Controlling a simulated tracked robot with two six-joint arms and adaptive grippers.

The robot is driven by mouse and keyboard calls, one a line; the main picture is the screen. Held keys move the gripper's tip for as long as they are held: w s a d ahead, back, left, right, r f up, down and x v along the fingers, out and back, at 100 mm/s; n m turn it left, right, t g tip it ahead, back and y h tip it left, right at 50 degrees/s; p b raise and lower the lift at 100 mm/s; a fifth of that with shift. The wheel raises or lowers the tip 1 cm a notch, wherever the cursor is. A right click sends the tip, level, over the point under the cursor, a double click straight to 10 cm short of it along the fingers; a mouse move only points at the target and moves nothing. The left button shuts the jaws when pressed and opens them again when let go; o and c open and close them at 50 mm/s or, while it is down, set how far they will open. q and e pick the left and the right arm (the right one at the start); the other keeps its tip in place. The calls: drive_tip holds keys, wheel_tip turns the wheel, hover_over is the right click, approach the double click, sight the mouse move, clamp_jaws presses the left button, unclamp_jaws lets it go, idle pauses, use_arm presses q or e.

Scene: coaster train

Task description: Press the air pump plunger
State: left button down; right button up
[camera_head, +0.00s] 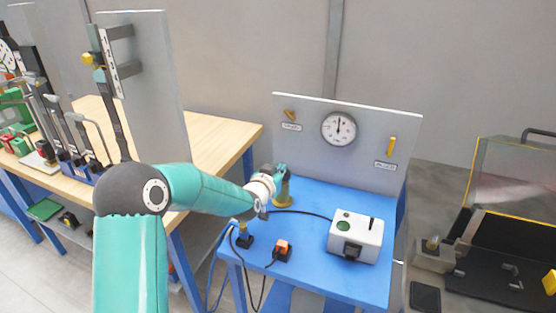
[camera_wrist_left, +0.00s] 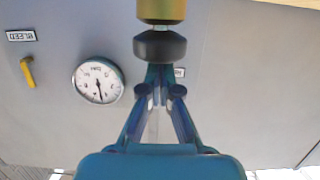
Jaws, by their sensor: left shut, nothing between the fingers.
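The air pump stands at the back left of the blue bench; its brass-coloured body (camera_head: 283,195) shows below my left gripper (camera_head: 281,170). In the left wrist view, which is upside down, the black plunger knob (camera_wrist_left: 160,46) sits on a brass-coloured part (camera_wrist_left: 161,10). My left gripper (camera_wrist_left: 160,73) is shut and empty, its fingertips right at the knob. I cannot tell whether they touch it. In the head view the gripper hides the knob. My right gripper is not in view.
A grey panel (camera_head: 360,165) behind the bench carries a dial gauge (camera_head: 339,128), a yellow lever (camera_head: 392,146) and a brass-coloured lever (camera_head: 290,114). A white box (camera_head: 355,238) and an orange switch (camera_head: 283,247) sit on the blue bench (camera_head: 315,275), with cables nearby.

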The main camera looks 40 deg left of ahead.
use_arm(q)
wheel_tip(320, 180, up, 4)
drive_tip(key=shift+r+p, duration=0.1)
drive_tip(key=shift+p, duration=0.7)
drive_tip(key=b+v, duration=0.3)
drive_tip(key=v, duration=0.7)
